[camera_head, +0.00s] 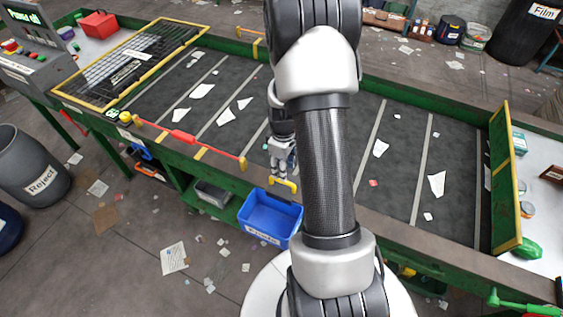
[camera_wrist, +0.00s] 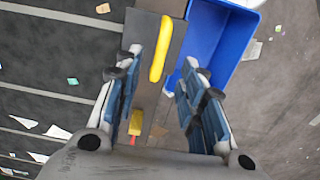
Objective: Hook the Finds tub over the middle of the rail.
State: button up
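The blue Finds tub (camera_head: 270,218) is at the belt's near side, just below and left of my gripper; its label is partly legible. It also shows in the wrist view (camera_wrist: 222,45), right of the rail. A yellow grip bar (camera_head: 284,183) stands at its top. In the wrist view the bar (camera_wrist: 160,48) sits on a dark plate that appears to lie across the rail. My gripper (camera_head: 281,165) is open, its fingers apart on either side of the bar (camera_wrist: 163,60), with visible gaps. Whether the plate's lip is fully seated on the rail is hidden.
The near rail (camera_head: 385,220) runs along the belt, partly behind my arm. A red bar with yellow ends (camera_head: 185,137) is fixed left of the tub. White scraps (camera_head: 437,184) lie on the belt. A Reject bin (camera_head: 33,168) stands at far left.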

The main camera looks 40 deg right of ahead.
notch_tip(320, 180, down, 8)
jog(key=b, duration=0.5)
jog(key=shift+w+f+b, duration=0.1)
jog(key=shift+f+b, duration=0.05)
jog(key=shift+b, duration=0.25)
grip_shut()
dwell(0.5)
